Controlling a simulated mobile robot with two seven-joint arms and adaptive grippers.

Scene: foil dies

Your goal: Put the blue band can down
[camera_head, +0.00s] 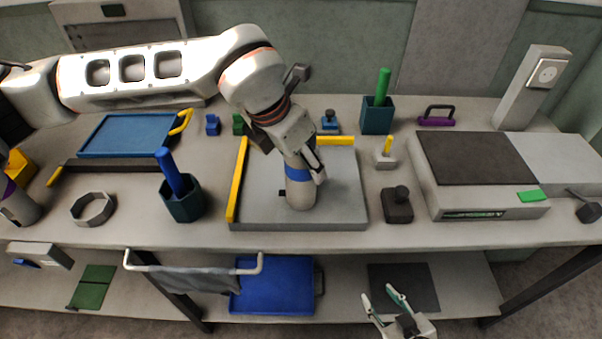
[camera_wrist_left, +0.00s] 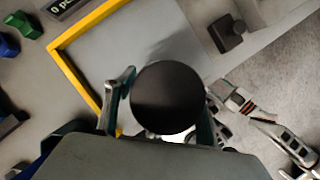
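The blue band can (camera_head: 299,190) is pale with a blue band and stands about upright over the grey plate with yellow edge strips (camera_head: 340,205). My left gripper (camera_head: 302,172) reaches down from above and is shut on the can. In the left wrist view the can's round dark top (camera_wrist_left: 167,97) sits between the two fingers. I cannot tell whether the can's base touches the plate. My right gripper (camera_head: 382,297) is low at the front, below the tabletop's front edge, open and empty.
Left of the plate stands a dark teal cup with a blue rod (camera_head: 182,204). Right of it are a black-knobbed block (camera_head: 397,206), a small block with a yellow peg (camera_head: 386,158) and a large grey machine (camera_head: 470,180). Bare plate surrounds the can.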

